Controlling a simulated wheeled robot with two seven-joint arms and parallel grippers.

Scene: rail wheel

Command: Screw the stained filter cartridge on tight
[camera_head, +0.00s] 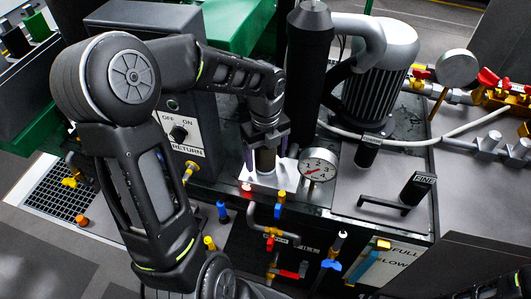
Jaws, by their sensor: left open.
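A short grey-brown cylinder (265,160), which looks like the stained filter cartridge, stands upright on a light metal block in the middle of the head view. My left gripper (265,146) points down over it. Its purple-grey fingers are on either side of the cylinder, open. Whether they touch it cannot be told. The cylinder's top is hidden by the gripper, and any stain or thread is too small to make out. My right gripper is not in view.
A pressure gauge (318,165) stands close right of the cylinder. A tall black cylinder (309,75) and a grey motor (378,75) rise behind. An OFF/ON switch panel (181,134) is at left. Valves with coloured handles (287,273) sit in front.

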